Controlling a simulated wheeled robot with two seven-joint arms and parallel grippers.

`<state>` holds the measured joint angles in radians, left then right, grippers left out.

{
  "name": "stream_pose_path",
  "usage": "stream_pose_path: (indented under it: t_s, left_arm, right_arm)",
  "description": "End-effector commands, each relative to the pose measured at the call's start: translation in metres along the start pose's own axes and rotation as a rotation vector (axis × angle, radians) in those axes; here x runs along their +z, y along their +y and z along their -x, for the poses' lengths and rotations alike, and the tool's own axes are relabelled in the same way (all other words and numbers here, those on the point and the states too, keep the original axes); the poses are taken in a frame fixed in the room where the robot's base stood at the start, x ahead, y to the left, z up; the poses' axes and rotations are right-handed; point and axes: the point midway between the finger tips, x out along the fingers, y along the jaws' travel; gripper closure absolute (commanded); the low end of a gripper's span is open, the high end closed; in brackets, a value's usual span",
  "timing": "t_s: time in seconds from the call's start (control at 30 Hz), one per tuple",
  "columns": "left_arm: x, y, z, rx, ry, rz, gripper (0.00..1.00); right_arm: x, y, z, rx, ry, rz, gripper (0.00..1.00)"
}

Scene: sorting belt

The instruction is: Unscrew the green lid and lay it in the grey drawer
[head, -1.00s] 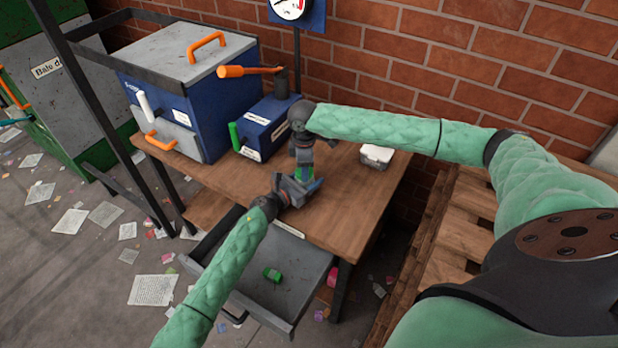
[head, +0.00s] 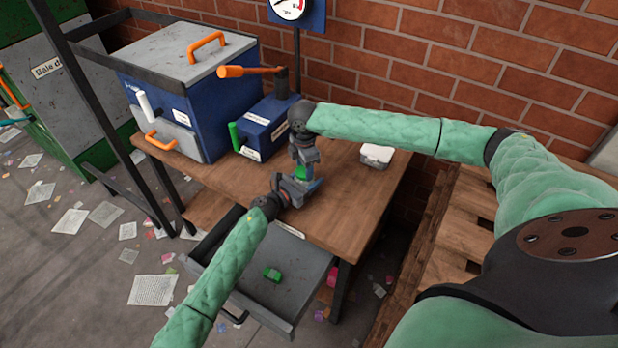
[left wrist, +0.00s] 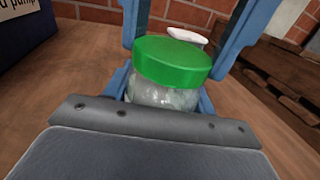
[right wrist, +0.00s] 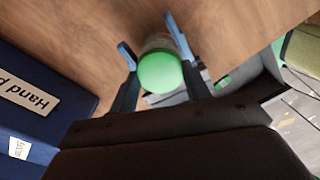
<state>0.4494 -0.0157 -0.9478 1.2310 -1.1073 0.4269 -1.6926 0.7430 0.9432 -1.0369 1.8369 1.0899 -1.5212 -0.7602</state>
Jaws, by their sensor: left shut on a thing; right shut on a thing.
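A clear jar (left wrist: 160,95) with a green lid (left wrist: 172,60) stands upright over the workbench. My left gripper (head: 298,181) is shut on the jar from the side. My right gripper (head: 303,160) points down from above and is shut on the lid, with a finger on either side of it. The lid (right wrist: 160,73) also shows between the fingers in the right wrist view. It sits on top of the jar; whether its thread is loose cannot be told. The grey drawer (head: 302,282) is open below the bench's front edge, with a small green object (head: 272,274) inside.
A blue hand pump box (head: 265,128) and a larger blue machine (head: 190,100) with orange handles stand left on the bench (head: 345,215). A small white box (head: 377,154) lies to the right. A brick wall closes the back. Most of the drawer floor is bare.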

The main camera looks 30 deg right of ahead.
Motion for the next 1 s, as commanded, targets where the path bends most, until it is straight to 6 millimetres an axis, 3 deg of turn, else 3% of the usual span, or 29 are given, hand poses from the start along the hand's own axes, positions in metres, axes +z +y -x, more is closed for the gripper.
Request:
stream_pose_path:
  t_s: [0.03, 0.07, 0.17, 0.57, 1.0]
  left_arm:
    - [0.0, 0.001, 0.0, 0.001, 0.0, 0.0, 0.85]
    - [0.0, 0.001, 0.0, 0.001, 0.0, 0.0, 0.85]
    - [0.0, 0.001, 0.0, 0.001, 0.0, 0.0, 0.85]
    - [0.0, 0.0, 0.0, 0.0, 0.0, 0.0, 0.85]
    - [0.0, 0.0, 0.0, 0.0, 0.0, 0.0, 0.85]
  right_arm:
    - [0.0, -0.001, 0.0, -0.001, 0.0, 0.0, 0.84]
    - [0.0, -0.001, 0.0, -0.001, 0.0, 0.0, 0.46]
    - [0.0, 0.0, 0.0, -0.001, 0.0, -0.001, 0.27]
    - [0.0, 0.0, 0.003, 0.0, 0.0, -0.002, 0.27]
    - [0.0, 0.001, 0.03, 0.001, 0.001, -0.003, 0.27]
